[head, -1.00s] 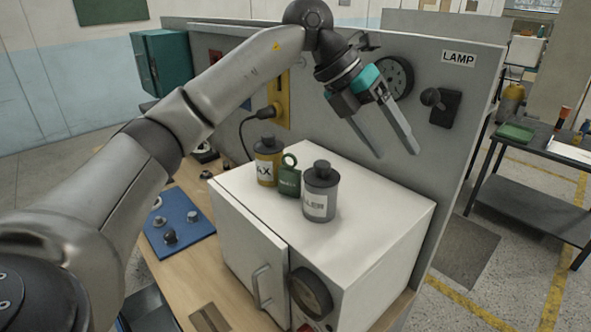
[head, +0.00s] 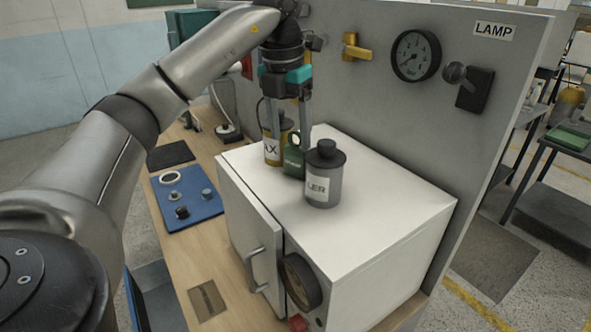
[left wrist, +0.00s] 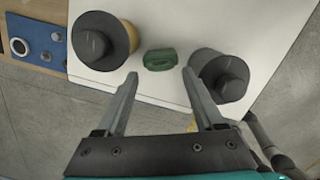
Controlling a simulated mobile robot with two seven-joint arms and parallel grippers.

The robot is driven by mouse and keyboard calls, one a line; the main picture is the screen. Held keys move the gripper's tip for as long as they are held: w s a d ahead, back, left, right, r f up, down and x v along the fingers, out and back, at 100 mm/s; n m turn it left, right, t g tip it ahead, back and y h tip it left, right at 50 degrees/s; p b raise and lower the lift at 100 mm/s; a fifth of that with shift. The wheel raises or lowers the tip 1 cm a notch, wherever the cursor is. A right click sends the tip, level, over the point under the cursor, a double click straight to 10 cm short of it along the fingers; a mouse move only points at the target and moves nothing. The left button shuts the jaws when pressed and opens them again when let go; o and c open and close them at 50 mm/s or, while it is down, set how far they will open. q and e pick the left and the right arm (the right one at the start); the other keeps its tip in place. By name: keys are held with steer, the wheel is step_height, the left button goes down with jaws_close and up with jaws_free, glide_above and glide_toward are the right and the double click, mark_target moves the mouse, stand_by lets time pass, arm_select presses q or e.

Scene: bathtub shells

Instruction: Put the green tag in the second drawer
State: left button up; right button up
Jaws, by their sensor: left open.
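The green tag (head: 293,163) with a ring at its top stands on the white box (head: 385,205), between a yellow canister (head: 271,152) and a grey canister (head: 325,187). My left gripper (head: 290,140) points down over it with its fingers open. In the left wrist view the tag (left wrist: 160,60) lies ahead of and between the two fingertips (left wrist: 160,76), with nothing held. The canisters flank the fingers closely; contact cannot be told. No drawer can be made out. My right gripper is out of view.
The white box has a door with a handle (head: 257,268) and a dark dial at its front. A blue mat (head: 185,210) with small parts lies to the left. A grey panel with a gauge (head: 416,55) and a LAMP label stands behind. The box top's right side is clear.

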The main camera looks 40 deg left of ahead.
mark_target(295, 146)
arm_select(q)
step_height(295, 146, down, 2)
steer(key=shift+w+f, duration=0.1)
steer(key=shift+w, duration=0.05)
steer(key=f, duration=0.2)
steer(key=w+f, duration=0.1)
steer(key=f, duration=0.1)
steer(key=shift+w+f, duration=0.15)
steer(key=shift+f, duration=0.25)
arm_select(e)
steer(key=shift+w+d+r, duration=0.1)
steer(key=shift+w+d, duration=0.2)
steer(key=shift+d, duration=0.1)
arm_select(q)
steer(key=shift+c, duration=0.2)
jaws_close()
steer(key=shift+r, duration=0.2)
